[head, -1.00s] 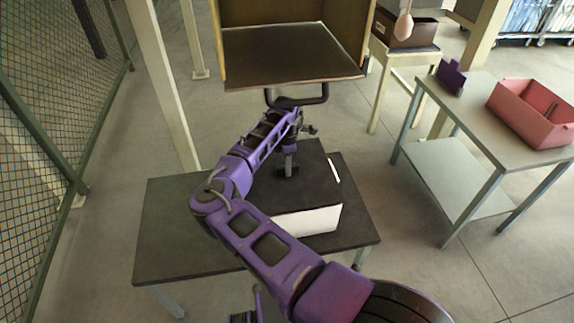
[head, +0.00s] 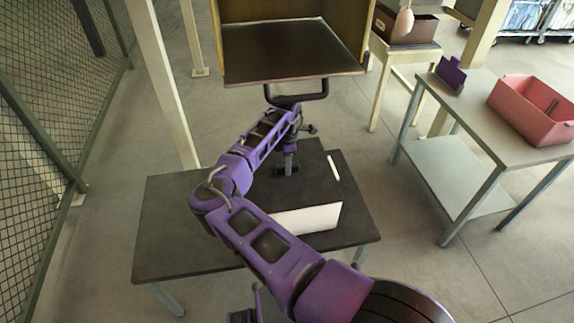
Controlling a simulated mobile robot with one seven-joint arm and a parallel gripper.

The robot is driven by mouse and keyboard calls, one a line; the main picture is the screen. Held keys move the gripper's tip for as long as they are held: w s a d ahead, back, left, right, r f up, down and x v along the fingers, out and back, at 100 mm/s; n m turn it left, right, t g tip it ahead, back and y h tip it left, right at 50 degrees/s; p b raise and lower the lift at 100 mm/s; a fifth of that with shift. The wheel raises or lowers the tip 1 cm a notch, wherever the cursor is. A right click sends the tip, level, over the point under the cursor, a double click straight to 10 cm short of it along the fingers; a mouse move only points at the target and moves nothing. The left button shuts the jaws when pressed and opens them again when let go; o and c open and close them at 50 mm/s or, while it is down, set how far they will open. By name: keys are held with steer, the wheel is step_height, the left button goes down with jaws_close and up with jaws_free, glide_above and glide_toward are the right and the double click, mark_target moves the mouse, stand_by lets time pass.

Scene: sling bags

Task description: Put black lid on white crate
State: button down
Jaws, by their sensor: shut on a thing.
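The white crate (head: 310,219) stands on the dark table, its pale front face showing below a black top. The black lid (head: 312,178) lies over the crate's top, and a thin white strip of crate shows at its right edge. I cannot tell whether it is fully seated. My gripper (head: 289,171) points down at the middle of the lid and is shut on it. The fingertips are small and dark against the lid, and my purple arm hides the lid's left part.
The dark table (head: 175,225) has bare room left of the crate. A brown open-fronted box (head: 290,50) stands behind it. On the right, a grey table (head: 480,110) bears a pink bin (head: 535,108) and a purple object (head: 451,73). A mesh fence (head: 45,140) runs along the left.

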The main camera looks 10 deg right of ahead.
steer(key=shift+f, duration=0.25)
steer(key=c, duration=0.7)
jaws_free()
steer(key=shift+o, duration=0.2)
